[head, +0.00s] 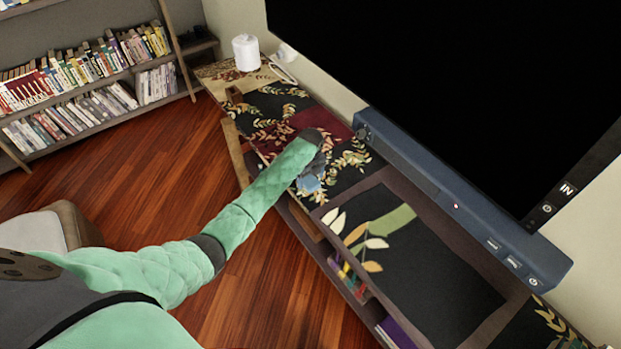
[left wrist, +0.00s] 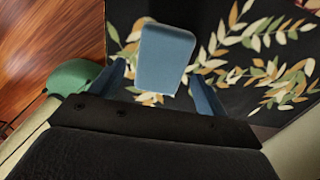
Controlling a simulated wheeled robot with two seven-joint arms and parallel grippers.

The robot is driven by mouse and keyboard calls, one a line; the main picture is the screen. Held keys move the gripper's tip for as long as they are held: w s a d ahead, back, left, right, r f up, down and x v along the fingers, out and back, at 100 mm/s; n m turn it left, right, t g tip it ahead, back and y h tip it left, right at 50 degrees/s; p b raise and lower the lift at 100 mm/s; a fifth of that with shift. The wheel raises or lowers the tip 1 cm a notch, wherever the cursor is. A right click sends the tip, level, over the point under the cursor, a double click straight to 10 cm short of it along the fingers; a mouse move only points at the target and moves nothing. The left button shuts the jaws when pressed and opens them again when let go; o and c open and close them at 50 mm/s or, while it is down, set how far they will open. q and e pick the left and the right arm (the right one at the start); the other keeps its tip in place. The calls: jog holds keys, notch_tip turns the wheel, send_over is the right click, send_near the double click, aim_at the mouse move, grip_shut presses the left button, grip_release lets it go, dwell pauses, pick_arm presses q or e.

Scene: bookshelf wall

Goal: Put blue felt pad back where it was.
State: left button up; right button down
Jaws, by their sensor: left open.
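The blue felt pad (left wrist: 165,58) is a small blue block with rounded corners in the left wrist view. It shows between and a little beyond the two fingers of my left gripper (left wrist: 162,88), over the black leaf-patterned cloth. The gripper is open, with a finger on each side of the pad; I cannot tell whether either touches it. In the head view my left gripper (head: 312,172) is at the front edge of the long cabinet, mostly hidden by my forearm. A small blue patch (head: 309,184) shows there, probably the pad. My right gripper is not in view.
The long cabinet (head: 300,225) has leaf-patterned cloth on top and open shelves below. A dark blue bar (head: 450,205) stands under the large black screen (head: 460,90). A white roll (head: 246,52) stands at the far end. Bookshelves (head: 80,85) stand at the left, with wooden floor between.

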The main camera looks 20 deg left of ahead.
aim_at(310, 181)
pick_arm(q)
notch_tip(310, 181, up, 3)
jog(key=shift+p, duration=1)
notch_tip(310, 181, up, 4)
jog(key=p, duration=0.2)
jog(key=shift+f+p, duration=0.25)
jog(key=shift+p, duration=0.05)
jog(key=shift+r, duration=2.4)
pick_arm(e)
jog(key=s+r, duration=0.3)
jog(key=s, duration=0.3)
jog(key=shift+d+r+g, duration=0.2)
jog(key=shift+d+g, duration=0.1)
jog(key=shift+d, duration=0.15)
